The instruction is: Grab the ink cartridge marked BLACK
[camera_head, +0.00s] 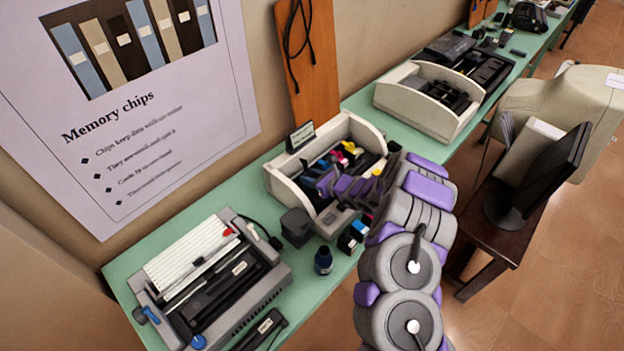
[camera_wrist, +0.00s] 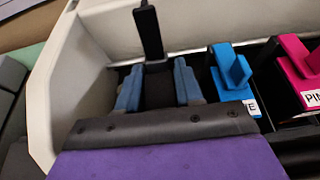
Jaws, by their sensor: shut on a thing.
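My gripper (camera_wrist: 158,88) is shut on a black cartridge (camera_wrist: 150,35). Its black tab stands up between and beyond my two blue-grey fingers. No label shows on it from here; its lower part is hidden by my gripper. It is inside the white bin (camera_wrist: 52,95), near its left wall. To its right stand a blue cartridge (camera_wrist: 229,80), its label partly hidden with an "E" showing, and a pink cartridge (camera_wrist: 297,65) with "PIN" readable. In the head view, my arm reaches into the bin (camera_head: 285,190), and I cannot make out the held cartridge there.
A dark box (camera_head: 296,227), a dark blue bottle (camera_head: 323,260) and small cartridges (camera_head: 351,238) stand in front. A binding machine (camera_head: 205,280) is at left. A second white bin (camera_head: 430,107) is further along.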

